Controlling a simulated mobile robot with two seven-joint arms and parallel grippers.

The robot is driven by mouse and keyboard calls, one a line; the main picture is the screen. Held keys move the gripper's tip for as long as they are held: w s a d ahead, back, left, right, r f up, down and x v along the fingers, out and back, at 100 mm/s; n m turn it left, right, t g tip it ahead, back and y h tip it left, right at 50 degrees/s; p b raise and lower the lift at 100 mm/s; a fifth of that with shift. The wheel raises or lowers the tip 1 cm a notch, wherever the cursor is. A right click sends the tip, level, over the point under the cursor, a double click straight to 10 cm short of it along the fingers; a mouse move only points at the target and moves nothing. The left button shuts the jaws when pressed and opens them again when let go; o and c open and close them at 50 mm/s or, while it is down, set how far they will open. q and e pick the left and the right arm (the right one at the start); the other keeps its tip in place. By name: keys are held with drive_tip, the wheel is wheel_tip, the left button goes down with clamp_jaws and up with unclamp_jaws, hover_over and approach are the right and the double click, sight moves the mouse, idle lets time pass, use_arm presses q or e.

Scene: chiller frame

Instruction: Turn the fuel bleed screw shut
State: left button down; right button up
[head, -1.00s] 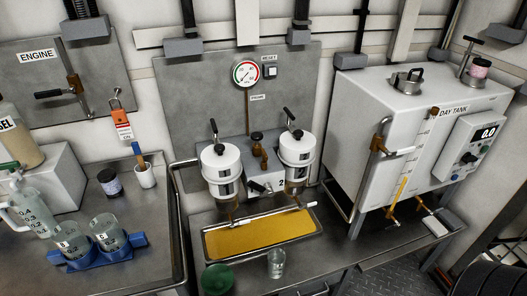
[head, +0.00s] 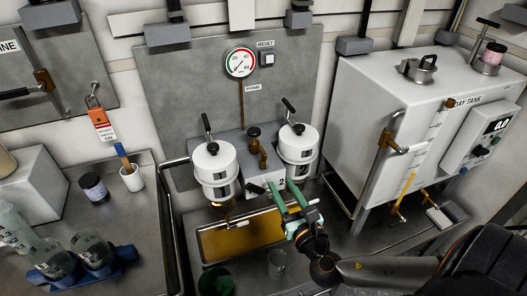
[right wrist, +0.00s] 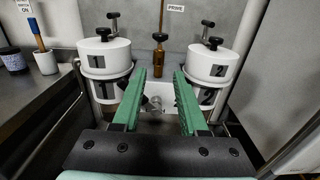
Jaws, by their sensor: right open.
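My right gripper (head: 281,184) is open and empty, its green fingers pointing at the filter block between the two white canisters. In the right wrist view the gripper (right wrist: 160,73) has its fingers on either side of the block's front. A small pale round fitting (right wrist: 155,103) shows low between the fingers; I cannot tell for sure whether it is the fuel bleed screw. A brass fitting with a black knob (right wrist: 160,42) stands upright above and behind the fingertips. Part of the block's front is hidden behind the fingers in the head view. My left gripper is not in view.
Canister 1 (head: 214,166) and canister 2 (head: 297,146) flank the block, with black-handled tops. A yellow-bottomed drip tray (head: 201,240) lies below. The day tank (head: 372,95) is at the right.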

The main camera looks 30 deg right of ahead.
sight(266, 157)
drive_tip(key=x, duration=1.2)
drive_tip(key=shift+w+r+p, duration=0.2)
drive_tip(key=shift+p, duration=0.15)
clamp_jaws()
